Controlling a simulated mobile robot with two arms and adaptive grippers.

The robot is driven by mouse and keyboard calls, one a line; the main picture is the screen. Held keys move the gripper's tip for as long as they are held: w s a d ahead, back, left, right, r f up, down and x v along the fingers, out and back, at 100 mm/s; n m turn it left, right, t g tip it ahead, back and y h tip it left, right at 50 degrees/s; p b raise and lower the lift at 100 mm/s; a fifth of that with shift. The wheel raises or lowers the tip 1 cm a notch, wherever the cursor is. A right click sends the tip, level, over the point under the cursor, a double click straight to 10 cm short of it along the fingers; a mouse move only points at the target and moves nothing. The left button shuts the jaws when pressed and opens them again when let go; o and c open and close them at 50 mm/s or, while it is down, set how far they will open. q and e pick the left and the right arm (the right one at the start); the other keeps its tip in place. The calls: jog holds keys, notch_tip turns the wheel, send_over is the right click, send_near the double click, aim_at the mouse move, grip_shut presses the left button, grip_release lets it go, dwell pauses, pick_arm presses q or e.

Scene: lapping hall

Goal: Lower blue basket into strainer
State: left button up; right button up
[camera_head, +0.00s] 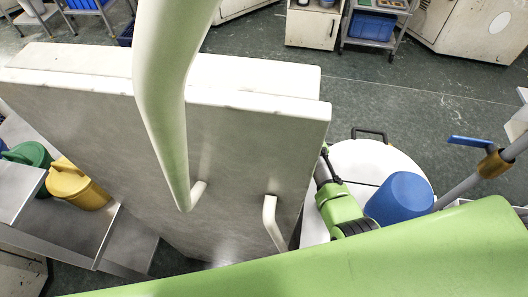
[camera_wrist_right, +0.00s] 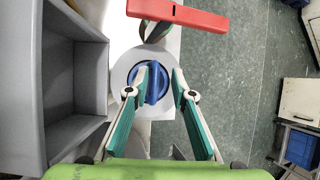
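A blue basket-like container (camera_head: 400,197) shows in the head view, tilted over a white round-topped vessel (camera_head: 352,160) with a black handle; I cannot tell if this vessel is the strainer. In the right wrist view my right gripper (camera_wrist_right: 162,75) is open, its teal fingers on either side of an upright blue piece (camera_wrist_right: 154,85). This piece sits in the middle of a pale grey round ring; I cannot tell if it is the same container. The left finger is close to it, and a gap shows at the right finger. My left gripper is not in view.
A large grey slab-like housing (camera_head: 90,100) fills the head view's left. Green (camera_head: 28,154) and yellow (camera_head: 75,185) containers stand at far left. A valve with blue lever (camera_head: 468,143) is at right.

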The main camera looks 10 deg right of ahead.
jog(key=shift+s+r, duration=0.1)
jog(key=shift+r, duration=0.55)
jog(key=v, duration=1.1)
jog(key=shift+d+r, duration=0.2)
jog(key=shift+r, duration=0.05)
